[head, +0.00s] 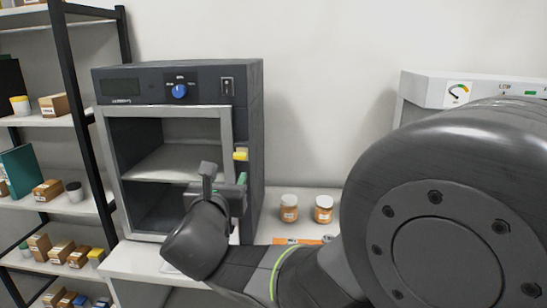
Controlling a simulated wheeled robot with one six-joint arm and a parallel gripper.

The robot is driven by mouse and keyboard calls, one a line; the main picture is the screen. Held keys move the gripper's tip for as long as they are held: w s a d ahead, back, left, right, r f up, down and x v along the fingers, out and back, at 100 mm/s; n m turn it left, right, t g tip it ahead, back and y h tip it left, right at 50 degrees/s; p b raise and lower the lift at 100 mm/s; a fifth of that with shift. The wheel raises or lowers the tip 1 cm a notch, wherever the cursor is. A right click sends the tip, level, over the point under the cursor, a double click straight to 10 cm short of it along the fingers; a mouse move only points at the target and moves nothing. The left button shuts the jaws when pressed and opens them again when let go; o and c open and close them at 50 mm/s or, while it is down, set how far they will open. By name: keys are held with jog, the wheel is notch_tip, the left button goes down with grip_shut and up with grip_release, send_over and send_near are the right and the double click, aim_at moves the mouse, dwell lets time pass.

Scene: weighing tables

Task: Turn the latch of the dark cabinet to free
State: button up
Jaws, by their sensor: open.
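The dark cabinet (250,105) stands on a pale table at the left centre. Its control panel has a display and a blue knob (180,91). A light grey frame surrounds the front, and a shelf shows inside; I cannot tell whether glass fills the frame. A small yellow piece (241,155) sits at the frame's right edge, with a green bit just below it; this may be the latch, but its setting is unclear. My gripper (225,184) is open in front of the cabinet's lower right side, just below the yellow piece. It hides part of that edge. I cannot tell whether it touches anything.
Two orange-labelled jars (289,208) (324,209) stand on the table right of the cabinet. An orange strip (297,241) lies before them. A shelf rack (70,120) with boxes is at the left. A pale device (425,88) with a dial stands at the right, partly behind my arm.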

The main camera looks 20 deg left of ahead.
aim_at(239, 157)
jog(key=p+x, duration=0.1)
jog(key=x, duration=1.1)
jog(key=shift+w, duration=0.35)
jog(key=c, duration=1)
